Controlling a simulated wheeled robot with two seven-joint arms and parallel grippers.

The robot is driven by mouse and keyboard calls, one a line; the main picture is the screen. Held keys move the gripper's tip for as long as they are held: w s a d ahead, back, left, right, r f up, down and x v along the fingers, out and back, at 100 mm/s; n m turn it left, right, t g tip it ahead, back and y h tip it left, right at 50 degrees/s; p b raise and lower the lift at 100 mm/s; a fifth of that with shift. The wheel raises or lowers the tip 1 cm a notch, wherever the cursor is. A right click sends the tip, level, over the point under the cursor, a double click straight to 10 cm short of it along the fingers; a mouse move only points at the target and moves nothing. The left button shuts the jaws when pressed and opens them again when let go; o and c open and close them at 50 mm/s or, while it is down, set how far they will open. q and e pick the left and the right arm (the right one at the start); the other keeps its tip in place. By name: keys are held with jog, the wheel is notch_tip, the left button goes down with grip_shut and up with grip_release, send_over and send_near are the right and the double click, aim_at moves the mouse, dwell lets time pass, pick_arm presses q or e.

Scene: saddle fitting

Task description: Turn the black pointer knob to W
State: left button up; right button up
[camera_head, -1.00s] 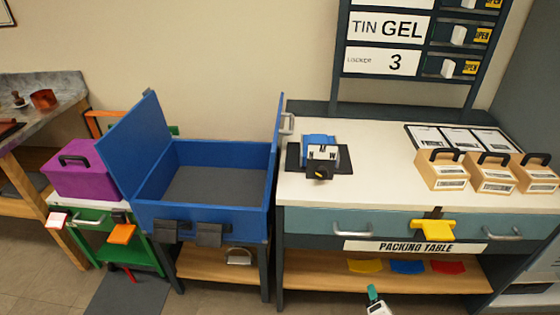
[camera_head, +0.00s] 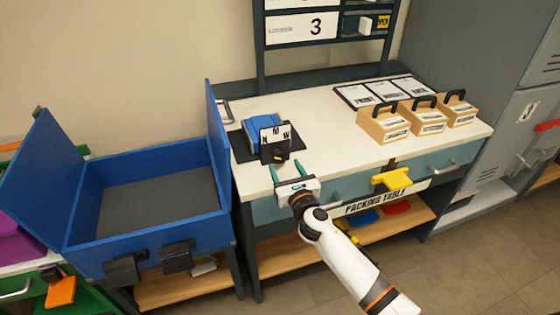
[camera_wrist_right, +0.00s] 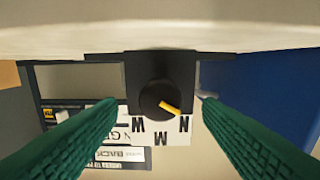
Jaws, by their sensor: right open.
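The black pointer knob (camera_head: 281,157) is on the front of a black box with a white letter plate (camera_head: 276,135), on the packing table. In the right wrist view, which is upside down, the round knob (camera_wrist_right: 157,99) has a yellow pointer aimed at the N mark (camera_wrist_right: 184,124). The W mark (camera_wrist_right: 138,125) is on the other side of the plate, with a middle mark between them. My right gripper (camera_head: 289,170) is open and empty just in front of the knob, its green fingers apart on either side of it, not touching it. My left gripper is not in view.
The white packing table top (camera_head: 330,135) is clear to the right of the knob box. A blue open bin (camera_head: 150,240) stands to the left. Several wooden handled boxes (camera_head: 430,120) and papers sit at the right back. A yellow clamp-like piece (camera_head: 392,180) is on the drawer front.

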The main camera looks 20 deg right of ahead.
aim_at(281, 160)
jog(key=shift+w+a, duration=0.1)
jog(key=shift+w, duration=2.05)
jog(key=shift+c, duration=0.3)
jog(key=c, duration=0.9)
